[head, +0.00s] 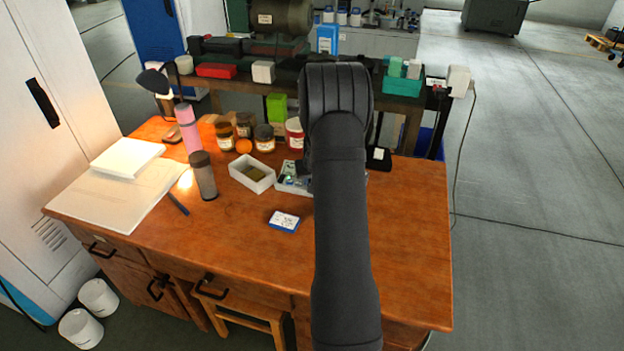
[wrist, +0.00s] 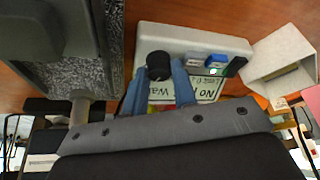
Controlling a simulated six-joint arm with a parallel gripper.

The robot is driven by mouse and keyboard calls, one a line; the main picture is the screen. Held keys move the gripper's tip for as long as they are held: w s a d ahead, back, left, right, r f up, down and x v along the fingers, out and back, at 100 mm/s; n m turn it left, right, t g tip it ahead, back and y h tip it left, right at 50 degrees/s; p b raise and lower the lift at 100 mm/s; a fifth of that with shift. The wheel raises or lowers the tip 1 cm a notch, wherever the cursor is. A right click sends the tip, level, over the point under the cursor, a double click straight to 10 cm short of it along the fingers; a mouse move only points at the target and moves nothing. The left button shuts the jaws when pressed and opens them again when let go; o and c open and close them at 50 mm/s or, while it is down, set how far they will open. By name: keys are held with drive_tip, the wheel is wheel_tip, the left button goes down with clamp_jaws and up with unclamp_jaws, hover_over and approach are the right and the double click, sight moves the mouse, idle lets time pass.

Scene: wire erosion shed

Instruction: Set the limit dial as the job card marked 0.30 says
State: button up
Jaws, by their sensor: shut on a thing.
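In the wrist view my gripper (wrist: 158,80) has its two blue fingers closed on a black round knob (wrist: 159,62), which I take for the limit dial. The knob sits on a pale control box (wrist: 205,42) that carries a label with upside-down lettering. Any dial scale or pointer is hidden or too small to read. In the head view the control box (head: 287,182) shows only in part, because my arm covers its right side and my gripper. A small blue and white card or block (head: 284,221) lies in front of it; its writing is not readable.
A blue switch (wrist: 216,60) and a green light are beside the knob. A white open tray (head: 252,175) stands left of the control box. Jars (head: 264,138), a dark cylinder (head: 203,175) and a pink cylinder (head: 187,127) stand farther left. The desk's front right (head: 415,250) is clear.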

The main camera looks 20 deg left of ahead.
drive_tip(key=shift+a+m+t+h, duration=0.15)
drive_tip(key=shift+m+h, duration=0.35)
drive_tip(key=shift+m, duration=0.8)
drive_tip(key=shift+m+t+h, duration=0.15)
drive_tip(key=shift+m+h, duration=0.35)
drive_tip(key=shift+m, duration=0.8)
